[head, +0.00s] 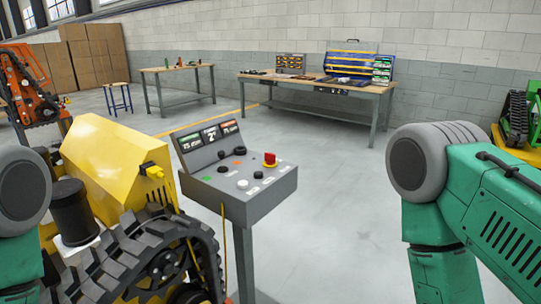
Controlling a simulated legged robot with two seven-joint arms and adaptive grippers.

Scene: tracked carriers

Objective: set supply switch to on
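A grey control console (240,200) stands on a post in the middle of the view. A display panel (209,138) at the back of the console shows lit readouts. My left and right grippers are out of view; only green arm links show at both sides.
A yellow tracked carrier (110,160) stands close at the console's left, with a yellow plug (153,171) on its side. A workbench with tool cases (325,86) and a smaller bench (178,69) stand behind. The floor right of the console is clear.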

